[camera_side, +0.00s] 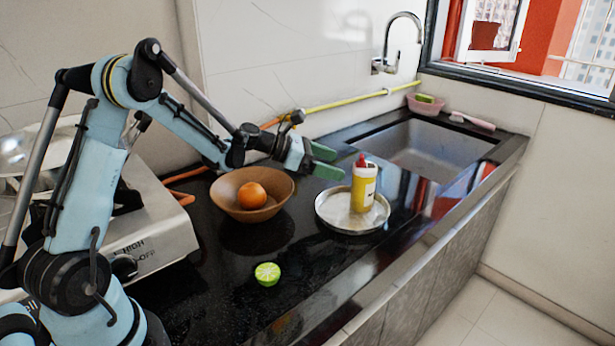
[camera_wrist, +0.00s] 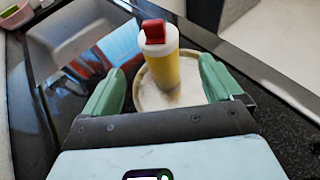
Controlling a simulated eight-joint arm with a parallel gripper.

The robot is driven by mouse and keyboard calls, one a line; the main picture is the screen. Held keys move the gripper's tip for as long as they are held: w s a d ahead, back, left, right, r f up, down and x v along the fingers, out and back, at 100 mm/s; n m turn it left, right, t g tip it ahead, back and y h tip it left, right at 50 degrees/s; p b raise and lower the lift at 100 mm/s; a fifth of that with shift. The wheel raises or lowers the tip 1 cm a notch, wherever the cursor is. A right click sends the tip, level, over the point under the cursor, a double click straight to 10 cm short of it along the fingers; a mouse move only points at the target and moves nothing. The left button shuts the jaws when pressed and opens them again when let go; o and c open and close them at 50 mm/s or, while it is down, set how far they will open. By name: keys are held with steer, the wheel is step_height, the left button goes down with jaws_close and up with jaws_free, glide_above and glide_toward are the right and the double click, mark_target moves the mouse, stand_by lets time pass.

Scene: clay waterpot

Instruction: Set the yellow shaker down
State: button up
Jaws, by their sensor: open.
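The yellow shaker (camera_side: 363,188) has a white top and a red cap. It stands upright on a round metal plate (camera_side: 334,219) on the black counter. My gripper (camera_side: 328,162) is open and empty, just left of the shaker in the side view and apart from it. In the wrist view the shaker (camera_wrist: 160,62) stands on the plate (camera_wrist: 146,97) ahead of my gripper (camera_wrist: 163,85), between the lines of its two green fingers.
A brown bowl (camera_side: 228,206) holding an orange (camera_side: 251,195) is left of the plate. A cut lime (camera_side: 267,273) lies on the counter nearer the front. A stove (camera_side: 150,240) is at the left. A sink (camera_side: 440,150) is at the back right. The front counter is mostly clear.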

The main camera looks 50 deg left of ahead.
steer(key=s+d+r+m+g+y, duration=0.2)
steer(key=s+d+m, duration=0.1)
steer(key=s+m, duration=0.25)
steer(key=s+d+r+m+g+y, duration=0.1)
steer(key=s+d+r+m, duration=0.3)
steer(key=m, duration=0.3)
steer(key=s+f+m+y, duration=0.1)
steer(key=s+m+y, duration=0.1)
steer(key=s+m, duration=0.5)
steer(key=s+d+f+m+y, duration=0.1)
steer(key=s+m+y, duration=0.2)
steer(key=s+m, duration=0.4)
steer(key=shift+s+d+f+m+g, duration=0.15)
steer(key=shift+s+f+m+g, duration=0.25)
steer(key=shift+m, duration=0.75)
